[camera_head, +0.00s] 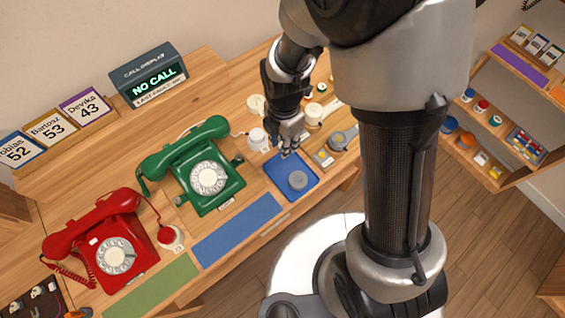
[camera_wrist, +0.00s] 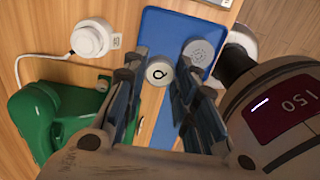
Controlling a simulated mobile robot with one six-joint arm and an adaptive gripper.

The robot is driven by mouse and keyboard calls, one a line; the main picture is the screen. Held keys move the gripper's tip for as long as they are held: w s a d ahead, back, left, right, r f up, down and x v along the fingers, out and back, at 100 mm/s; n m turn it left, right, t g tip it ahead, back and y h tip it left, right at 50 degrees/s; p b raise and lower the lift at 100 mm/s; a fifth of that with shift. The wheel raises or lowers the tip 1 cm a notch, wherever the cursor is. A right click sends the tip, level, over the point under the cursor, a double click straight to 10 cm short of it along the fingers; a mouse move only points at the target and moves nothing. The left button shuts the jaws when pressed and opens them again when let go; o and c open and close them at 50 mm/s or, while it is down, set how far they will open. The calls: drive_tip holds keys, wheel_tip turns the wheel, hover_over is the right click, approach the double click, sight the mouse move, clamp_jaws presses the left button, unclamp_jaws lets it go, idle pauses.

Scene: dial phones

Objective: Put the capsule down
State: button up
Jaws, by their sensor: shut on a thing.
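My gripper (camera_wrist: 160,68) is shut on a small pale round capsule (camera_wrist: 158,73) marked with a dark Q, held between the fingertips. In the head view my gripper (camera_head: 286,152) is at the back edge of a blue tray (camera_head: 279,188). In the wrist view the capsule overlaps the edge of the blue tray (camera_wrist: 165,25); its height above it is hard to tell. The held capsule is not clear in the head view.
A green dial phone (camera_head: 187,165) stands left of the tray, a red dial phone (camera_head: 100,240) farther left. A white round device (camera_wrist: 90,40) with a cord is near the gripper. A blue mat (camera_head: 238,228) lies bare in front. Several small jars stand behind the tray.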

sight(283, 165)
wheel_tip(283, 165, down, 11)
drive_tip(key=b, duration=0.3)
drive_tip(key=shift+r, duration=0.15)
drive_tip(key=shift+b, duration=0.3)
drive_tip(key=o, duration=0.8)
